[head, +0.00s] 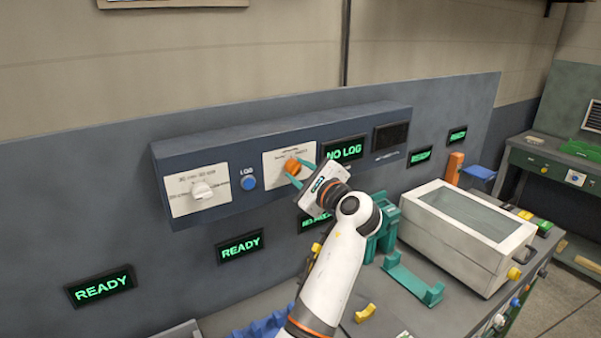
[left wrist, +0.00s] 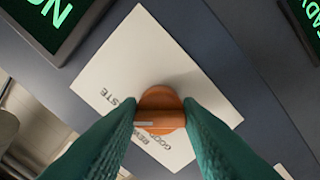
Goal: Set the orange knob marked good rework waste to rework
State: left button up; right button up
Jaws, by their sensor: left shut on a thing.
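The orange knob (head: 292,166) sits on a white plate (head: 272,160) on the front of the grey-blue wall panel. In the left wrist view the knob (left wrist: 160,112) shows between the two green fingers, with part of the words good, rework and waste readable on the plate (left wrist: 140,62). My left gripper (head: 299,173) is shut on the knob. The fingers hide part of the lettering, and I cannot tell which mark the knob points at. My right gripper is not in view.
A white knob (head: 202,190) on its own plate and a blue LOG button (head: 249,183) are to the left on the same panel. A NO LOG display (head: 344,150) is just right of the orange knob. Below are a grey-white box (head: 462,236) and a teal cradle (head: 412,279) on the bench.

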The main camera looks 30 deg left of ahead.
pick_arm(q)
jog(key=shift+f+n+b, duration=0.1)
jog(key=shift+n+b, duration=2.75)
jog(key=shift+n, duration=0.15)
jog(key=shift+r+n+b, duration=0.25)
jog(key=shift+n+b, duration=0.8)
jog(key=shift+n, duration=0.25)
jog(key=shift+r+n, duration=0.1)
jog(key=shift+n, duration=0.2)
